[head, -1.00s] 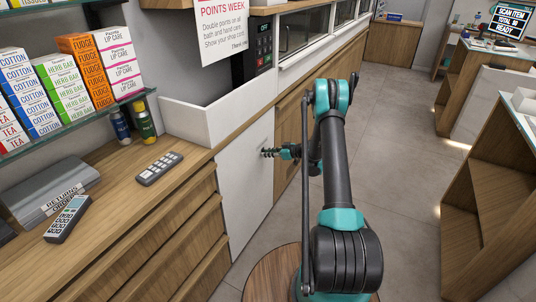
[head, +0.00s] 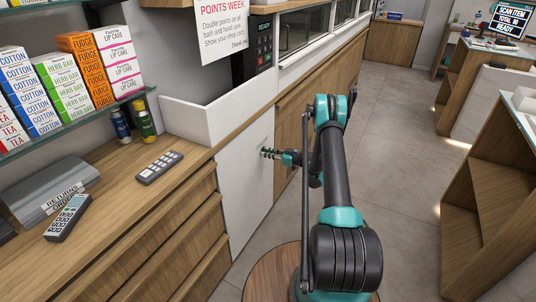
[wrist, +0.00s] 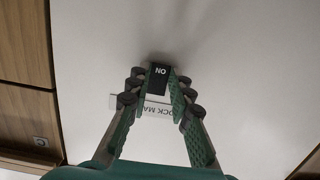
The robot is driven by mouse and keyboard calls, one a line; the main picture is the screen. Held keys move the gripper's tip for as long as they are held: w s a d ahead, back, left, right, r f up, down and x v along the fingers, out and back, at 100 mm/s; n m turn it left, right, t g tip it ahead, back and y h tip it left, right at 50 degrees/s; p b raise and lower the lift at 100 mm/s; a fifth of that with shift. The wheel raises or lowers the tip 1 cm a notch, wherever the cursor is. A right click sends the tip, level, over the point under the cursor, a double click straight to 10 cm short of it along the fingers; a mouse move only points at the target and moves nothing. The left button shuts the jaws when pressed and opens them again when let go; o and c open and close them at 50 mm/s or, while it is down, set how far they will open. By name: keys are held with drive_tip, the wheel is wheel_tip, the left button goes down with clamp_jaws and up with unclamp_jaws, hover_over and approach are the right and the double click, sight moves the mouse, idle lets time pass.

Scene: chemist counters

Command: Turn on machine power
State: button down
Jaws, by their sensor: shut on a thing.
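A small black switch (wrist: 158,72) marked "ON" is on a white panel; the lettering appears upside down in the wrist view. A pale label (wrist: 157,110) with partly hidden letters "OCK MA" is beside it, behind my fingers. My gripper (wrist: 157,82) is shut on the switch, one finger on each side of it. In the head view my gripper (head: 268,153) reaches the white panel (head: 240,190) below the counter. The switch is too small and covered to make out there.
A white open-topped bin (head: 193,125) sits above the panel. A dark keypad unit (head: 264,42) stands behind it. Wooden drawers (head: 170,255) are to the left, shelves (head: 495,190) to the right. The grey floor (head: 390,130) between is clear.

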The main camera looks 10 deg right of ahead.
drive_tip(key=c, duration=1.4)
unclamp_jaws()
drive_tip(key=shift+o, duration=0.2)
drive_tip(key=v, duration=0.7)
drive_tip(key=shift+s+d, duration=0.15)
drive_tip(key=shift+d, duration=0.05)
drive_tip(key=shift+r, duration=0.1)
